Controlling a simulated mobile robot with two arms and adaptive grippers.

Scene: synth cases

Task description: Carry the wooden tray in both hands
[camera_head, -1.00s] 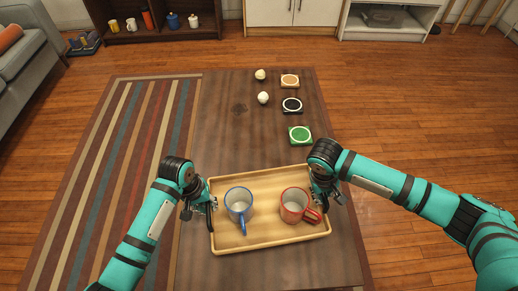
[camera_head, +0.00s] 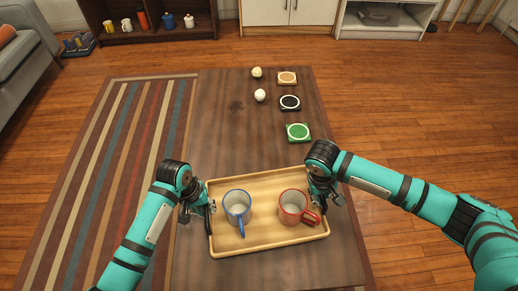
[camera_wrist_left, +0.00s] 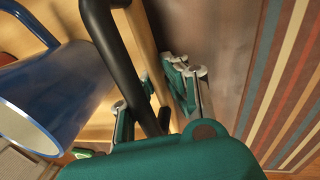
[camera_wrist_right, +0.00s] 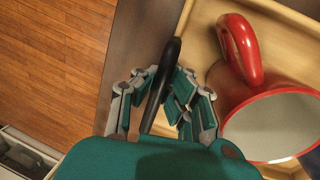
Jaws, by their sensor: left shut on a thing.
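The wooden tray (camera_head: 268,244) is at the near end of the dark table, with a blue mug (camera_head: 237,205) and a red mug (camera_head: 294,207) upright in it. The mugs also show in the left wrist view (camera_wrist_left: 50,90) and the right wrist view (camera_wrist_right: 272,122). My left gripper (camera_head: 211,207) is shut on the tray's black left handle (camera_wrist_left: 103,25). My right gripper (camera_wrist_right: 160,100) has its fingers on both sides of the black right handle (camera_wrist_right: 170,58); whether they press on it is unclear. I cannot tell whether the tray touches the table.
Farther along the table (camera_head: 225,140) are green (camera_head: 298,132), black (camera_head: 290,103) and tan (camera_head: 287,78) square pieces and two small pale round things (camera_head: 260,95). The table's middle left is clear. A striped rug (camera_head: 110,160) lies left, and bare wood floor (camera_head: 420,120) right.

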